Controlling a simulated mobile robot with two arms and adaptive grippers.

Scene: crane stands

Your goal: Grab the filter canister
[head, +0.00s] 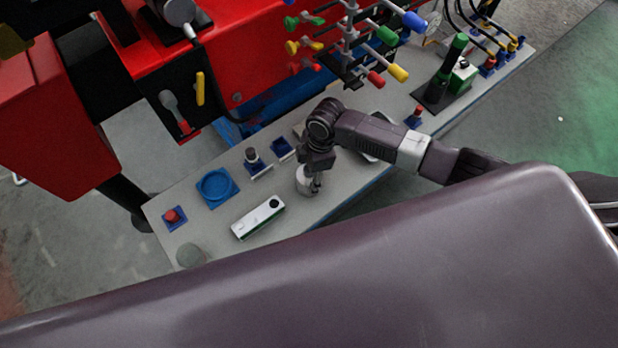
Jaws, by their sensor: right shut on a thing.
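My right arm comes in from the right over the grey table. My right gripper (317,178) points down at the table's middle and is shut on a small whitish-grey cylinder, which looks like the filter canister (305,184). The gripper hides part of it. I cannot tell whether its base touches the table. My left gripper is out of view.
On the grey table (330,203) are a blue round holder (217,187), a white-green box (258,218), a grey-green round jar (190,255), a red button (172,216) and a dark-capped part (253,157). The red machine (240,50) with coloured levers stands behind.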

